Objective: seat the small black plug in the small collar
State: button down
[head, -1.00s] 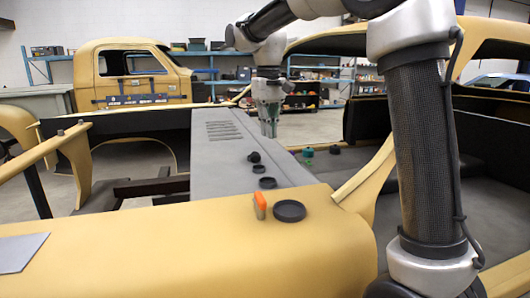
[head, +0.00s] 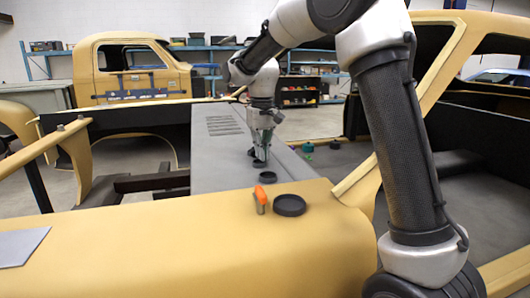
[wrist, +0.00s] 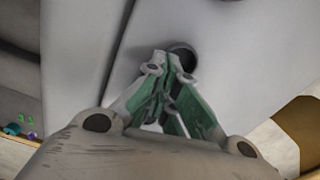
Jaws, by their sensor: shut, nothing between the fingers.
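My gripper (head: 262,157) is shut and empty, pointing down over the grey panel. Its fingertips are close to a small dark round piece (head: 259,164), which looks like the small collar; the wrist view shows a dark round shape (wrist: 184,55) just beyond the fingertips (wrist: 165,80), partly covered by them. I cannot tell whether they touch. A bit of black just left of the fingers looks like the small black plug (head: 251,152), mostly hidden by the gripper. I cannot tell how it stands relative to the small collar.
A mid-size dark ring (head: 268,177) lies nearer me, then a large dark ring (head: 290,205) beside an orange-topped block (head: 262,200) on the yellow body. Green pieces (head: 307,147) lie to the right. The grey panel (head: 215,160) left of the gripper is clear.

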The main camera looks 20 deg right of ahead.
jog(key=shift+w, duration=0.1)
jog(key=shift+w+a+r, duration=0.1)
jog(key=shift+w, duration=0.8)
